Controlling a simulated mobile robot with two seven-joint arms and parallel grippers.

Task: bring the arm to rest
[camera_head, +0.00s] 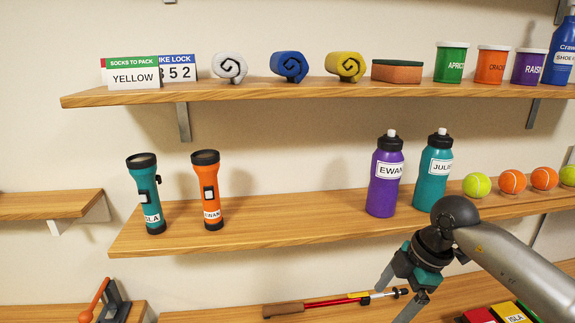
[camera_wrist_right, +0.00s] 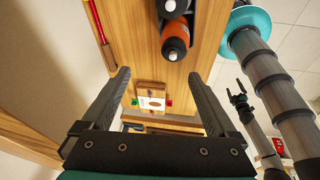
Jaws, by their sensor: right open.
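My right arm (camera_head: 510,265) reaches in from the lower right in the head view. Its gripper (camera_head: 398,294) points down in front of the shelves, below the middle shelf's front edge. The right gripper also shows in the wrist view (camera_wrist_right: 160,76), with its two fingers spread wide and nothing between them. A small dark gripper (camera_wrist_right: 239,94), which seems to be my left one, shows at the right of the wrist view; its jaw opening is too small to tell. It is outside the head view.
The middle shelf (camera_head: 300,220) holds two flashlights (camera_head: 208,190), a purple bottle (camera_head: 384,178), a teal bottle (camera_head: 433,172) and several balls (camera_head: 477,185). A red-handled pole (camera_head: 330,302) lies below, close to the right gripper. The upper shelf (camera_head: 280,92) holds rolled socks and tubs.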

